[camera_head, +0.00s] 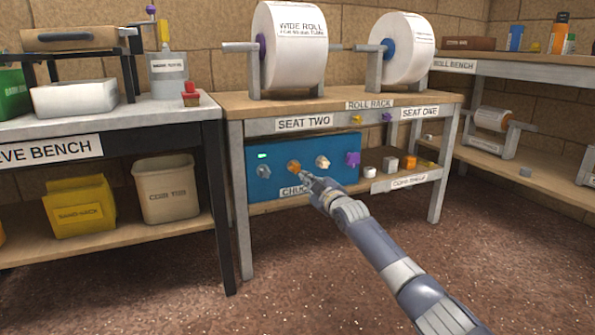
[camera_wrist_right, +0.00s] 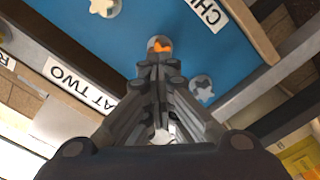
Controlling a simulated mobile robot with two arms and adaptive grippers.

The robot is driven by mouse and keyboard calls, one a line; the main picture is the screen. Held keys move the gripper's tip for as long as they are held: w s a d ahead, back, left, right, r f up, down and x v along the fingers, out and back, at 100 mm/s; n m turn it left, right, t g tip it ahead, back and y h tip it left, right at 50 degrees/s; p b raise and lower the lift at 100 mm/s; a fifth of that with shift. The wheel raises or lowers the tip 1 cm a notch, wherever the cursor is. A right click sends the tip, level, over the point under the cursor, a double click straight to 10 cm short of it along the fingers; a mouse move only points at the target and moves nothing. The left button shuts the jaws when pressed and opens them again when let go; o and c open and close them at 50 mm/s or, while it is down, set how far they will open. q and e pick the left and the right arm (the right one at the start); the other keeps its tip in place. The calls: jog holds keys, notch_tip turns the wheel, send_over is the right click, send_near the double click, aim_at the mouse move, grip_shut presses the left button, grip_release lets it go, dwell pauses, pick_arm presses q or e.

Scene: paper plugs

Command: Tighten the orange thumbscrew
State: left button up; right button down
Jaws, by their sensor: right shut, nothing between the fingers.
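The orange thumbscrew (camera_head: 294,167) sits on the front of the blue chuck panel (camera_head: 300,148), between a grey knob (camera_head: 263,171) and a cream knob (camera_head: 322,162). My right gripper (camera_head: 306,181) is shut and empty, its tips just below and right of the thumbscrew. In the right wrist view, the thumbscrew (camera_wrist_right: 161,44) shows just beyond the closed fingertips (camera_wrist_right: 158,62), which hide its lower part. I cannot tell whether the tips touch it. My left gripper is not in view.
The roll rack table (camera_head: 235,107) with two paper rolls (camera_head: 290,45) stands above the panel. A bench leg (camera_head: 218,205) is to the left. Floor in front is clear.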

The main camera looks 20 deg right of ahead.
jog(key=m+p, duration=0.5)
jog(key=m, duration=2)
jog(key=shift+p, duration=0.35)
jog(key=c, duration=1.2)
grip_release()
jog(key=shift+c, duration=0.2)
